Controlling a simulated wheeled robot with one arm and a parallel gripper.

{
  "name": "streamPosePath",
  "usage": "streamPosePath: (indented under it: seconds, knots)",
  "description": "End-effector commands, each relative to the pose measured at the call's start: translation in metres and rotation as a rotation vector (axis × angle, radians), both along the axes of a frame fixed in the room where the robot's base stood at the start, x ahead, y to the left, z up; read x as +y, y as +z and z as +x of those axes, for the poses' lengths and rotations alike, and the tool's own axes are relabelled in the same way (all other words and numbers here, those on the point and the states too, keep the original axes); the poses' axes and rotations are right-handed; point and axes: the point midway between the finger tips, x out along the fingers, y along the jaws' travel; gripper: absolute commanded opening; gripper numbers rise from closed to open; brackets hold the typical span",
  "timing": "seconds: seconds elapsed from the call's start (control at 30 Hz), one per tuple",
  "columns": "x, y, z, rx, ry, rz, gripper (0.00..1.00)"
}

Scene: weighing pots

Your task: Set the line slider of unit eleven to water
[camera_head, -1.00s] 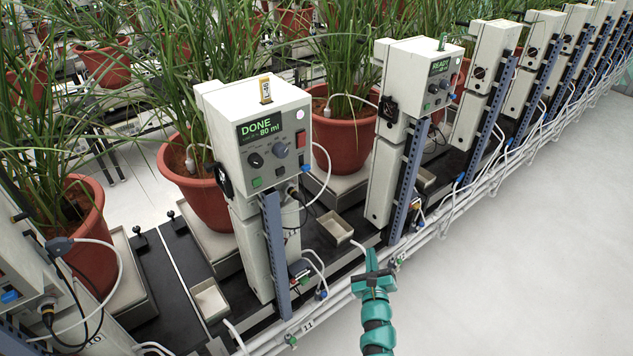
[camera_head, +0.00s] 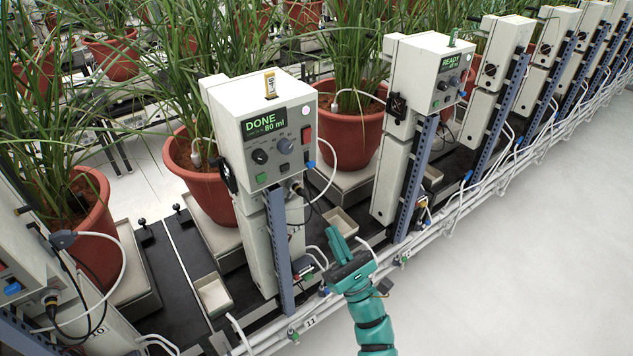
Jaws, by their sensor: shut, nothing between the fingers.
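Unit eleven (camera_head: 263,125) is a cream control box on a column. Its green display (camera_head: 264,123) reads "DONE 80 ml". The number 11 shows on a tag (camera_head: 310,322) on the white pipes below. A small dark fitting (camera_head: 303,266) with coloured parts sits low beside the blue-grey post. I cannot tell which part is the line slider. My teal gripper (camera_head: 340,235) is shut and empty. It appears right of the post and the fitting, with a visible gap in the picture.
A blue-grey perforated post (camera_head: 277,250) stands in front of the column. White hoses (camera_head: 327,178) and pipes (camera_head: 400,255) run along the row. The neighbouring unit (camera_head: 425,80) reads "READY". Potted plants (camera_head: 205,180) stand behind. The pale floor (camera_head: 520,260) at right is clear.

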Motion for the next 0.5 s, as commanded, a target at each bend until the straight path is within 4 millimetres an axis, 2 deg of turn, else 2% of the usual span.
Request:
streamPosePath:
  seconds: [0.27, 0.5]
  knots:
    - [0.004, 0.006, 0.004, -0.001, 0.001, -0.002, 0.00]
    - [0.021, 0.037, 0.027, -0.003, 0.003, -0.003, 0.00]
